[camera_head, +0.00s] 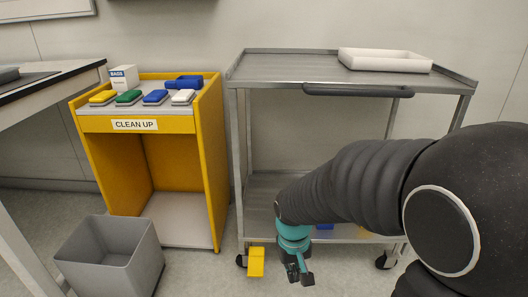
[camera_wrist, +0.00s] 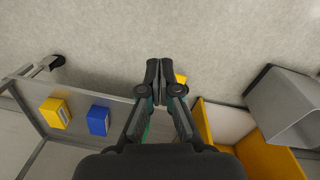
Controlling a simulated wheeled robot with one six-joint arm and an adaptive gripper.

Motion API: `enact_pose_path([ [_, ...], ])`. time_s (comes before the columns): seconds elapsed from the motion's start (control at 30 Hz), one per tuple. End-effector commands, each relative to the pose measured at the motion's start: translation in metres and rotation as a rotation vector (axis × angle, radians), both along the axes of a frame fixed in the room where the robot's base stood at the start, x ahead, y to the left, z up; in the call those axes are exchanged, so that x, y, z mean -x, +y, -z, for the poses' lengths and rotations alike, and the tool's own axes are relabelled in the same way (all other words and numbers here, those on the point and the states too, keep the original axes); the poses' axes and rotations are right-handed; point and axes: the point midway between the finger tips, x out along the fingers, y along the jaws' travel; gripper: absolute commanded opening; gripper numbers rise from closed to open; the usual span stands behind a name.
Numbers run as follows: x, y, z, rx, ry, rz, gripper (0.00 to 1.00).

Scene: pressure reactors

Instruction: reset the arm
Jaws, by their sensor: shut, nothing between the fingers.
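My arm reaches in from the right in the head view, in front of the metal cart. My gripper (camera_head: 298,272) points down near the floor at the cart's lower front. In the wrist view my gripper (camera_wrist: 159,68) has its two fingertips together, with nothing between them. A small yellow object (camera_head: 256,262) shows just left of the gripper in the head view. Part of a yellow object (camera_wrist: 181,79) also shows beside the fingers in the wrist view.
The metal cart (camera_head: 290,70) carries a white tray (camera_head: 385,60) on top. A yellow box (camera_wrist: 55,112) and a blue box (camera_wrist: 97,120) sit on its lower shelf. The yellow clean-up station (camera_head: 215,150) and a grey bin (camera_head: 110,255) stand left.

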Motion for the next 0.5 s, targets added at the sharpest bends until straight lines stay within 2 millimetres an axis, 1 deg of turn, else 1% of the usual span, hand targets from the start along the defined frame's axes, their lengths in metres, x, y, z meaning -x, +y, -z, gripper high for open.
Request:
enact_pose_path([
  [0.03,0.008,-0.006,-0.017,-0.008,-0.017,0.007,0.00],
  [0.1,0.020,-0.014,-0.034,-0.020,-0.036,0.013,0.00],
  [0.3,0.052,-0.034,-0.079,-0.051,-0.105,0.043,0.00],
  [0.5,0.083,-0.051,-0.119,-0.081,-0.202,0.092,0.00],
])
